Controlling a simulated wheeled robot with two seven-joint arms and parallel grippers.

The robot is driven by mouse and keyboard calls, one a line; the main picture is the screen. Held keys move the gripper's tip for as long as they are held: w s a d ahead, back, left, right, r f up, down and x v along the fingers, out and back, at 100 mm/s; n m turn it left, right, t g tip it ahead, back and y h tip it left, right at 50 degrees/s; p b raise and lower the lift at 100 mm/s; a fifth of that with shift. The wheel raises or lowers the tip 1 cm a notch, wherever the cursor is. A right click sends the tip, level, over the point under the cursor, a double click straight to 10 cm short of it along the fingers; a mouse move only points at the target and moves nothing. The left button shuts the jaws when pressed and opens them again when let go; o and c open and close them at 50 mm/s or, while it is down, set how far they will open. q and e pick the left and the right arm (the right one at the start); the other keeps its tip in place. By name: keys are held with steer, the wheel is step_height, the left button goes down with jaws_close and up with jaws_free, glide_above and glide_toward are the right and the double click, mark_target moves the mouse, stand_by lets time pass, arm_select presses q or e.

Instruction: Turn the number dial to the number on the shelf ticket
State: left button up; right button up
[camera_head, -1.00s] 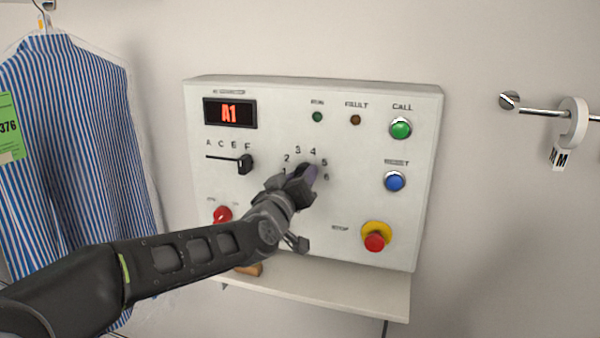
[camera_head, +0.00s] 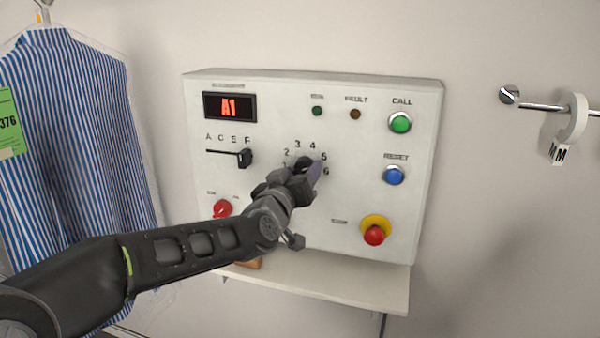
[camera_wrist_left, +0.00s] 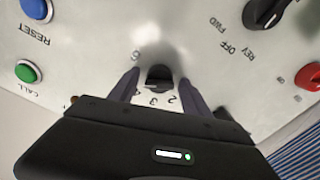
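The number dial (camera_head: 304,162) is a black knob on the white control panel, ringed by printed numbers 1 to 6. In the left wrist view the dial (camera_wrist_left: 160,76) sits between the two fingers of my left gripper (camera_wrist_left: 160,84), with a gap on each side. Which number the dial points at cannot be told. No shelf ticket can be made out. My right gripper is not in view.
The panel (camera_head: 282,215) has a display (camera_head: 229,107) reading A1, a letter slider (camera_head: 244,158), a red knob (camera_head: 222,209), green (camera_head: 400,122) and blue (camera_head: 394,175) buttons and a red stop button (camera_head: 374,236). A shelf (camera_head: 340,286) is below. A striped shirt (camera_head: 75,150) hangs left.

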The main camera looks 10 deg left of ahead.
arm_select(q)
steer(key=s+b, duration=0.1)
steer(key=s, duration=0.6)
steer(key=shift+s+a, duration=0.25)
steer(key=shift+s, duration=0.15)
steer(key=s+d+f+g+h, duration=0.1)
steer(key=s+d+f+g, duration=0.15)
steer(key=f, duration=0.85)
steer(key=s+d+f+m+g, duration=0.1)
steer(key=d+f+g, duration=0.2)
steer(key=f, duration=0.9)
steer(key=s+d+f+g+h, duration=0.1)
steer(key=s+d+f+g, duration=0.15)
steer(key=f, duration=0.85)
steer(key=s+d+f+g+h, duration=0.1)
steer(key=s+f+g, duration=0.8)
steer(key=s+f, duration=1.8)
steer(key=shift+d+f, duration=0.2)
steer(key=shift+d, duration=0.8)
